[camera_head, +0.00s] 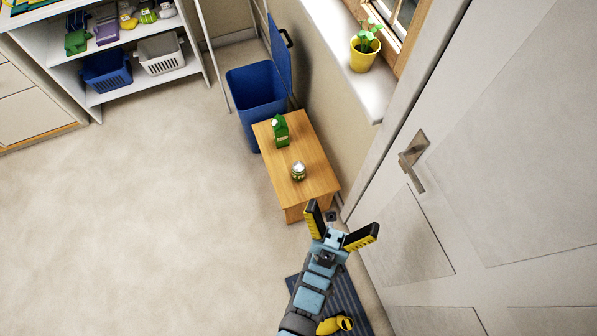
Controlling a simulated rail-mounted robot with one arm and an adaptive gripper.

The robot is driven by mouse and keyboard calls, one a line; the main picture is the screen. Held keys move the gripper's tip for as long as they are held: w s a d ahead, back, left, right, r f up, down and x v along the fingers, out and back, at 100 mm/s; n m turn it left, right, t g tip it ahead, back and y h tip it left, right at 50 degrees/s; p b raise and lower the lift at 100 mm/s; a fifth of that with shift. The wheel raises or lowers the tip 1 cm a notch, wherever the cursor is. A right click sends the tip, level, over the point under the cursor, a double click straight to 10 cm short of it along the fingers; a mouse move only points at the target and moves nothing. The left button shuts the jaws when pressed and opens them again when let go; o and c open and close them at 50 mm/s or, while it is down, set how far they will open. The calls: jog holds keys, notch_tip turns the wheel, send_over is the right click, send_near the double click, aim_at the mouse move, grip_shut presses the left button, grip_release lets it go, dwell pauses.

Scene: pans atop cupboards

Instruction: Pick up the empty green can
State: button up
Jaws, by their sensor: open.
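A small green can (298,171) with a pale silvery top stands upright near the front of a low wooden table (310,197). Whether it is empty cannot be told from here. A green carton-like container (280,131) stands behind it on the same table. My gripper (341,222) is open and empty. In the picture it is just below and to the right of the table's front edge, apart from the can. Nothing hides the can.
A blue bin (256,92) with its lid up stands behind the table. A white door (440,190) and wall lie close on the right. A windowsill (362,88) holds a yellow plant pot (365,52). Shelves (150,81) stand at upper left. The floor on the left is clear.

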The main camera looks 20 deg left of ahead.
jog(key=w+d+f+m+g+h+b, duration=0.3)
jog(key=w+f+m+g+h+b, duration=0.3)
jog(key=f, duration=0.4)
jog(key=w+d+f+m+g+h+b, duration=0.4)
jog(key=w+f+m, duration=0.35)
jog(key=f, duration=0.35)
jog(key=m+g+y+b, duration=1.1)
jog(key=m+y+b, duration=0.55)
jog(key=b, duration=0.85)
send_near(299, 173)
jog(key=shift+r+b+x, duration=0.2)
jog(key=shift+b+x, duration=1.15)
jog(key=shift+x, duration=2.65)
jog(key=shift+w, duration=0.15)
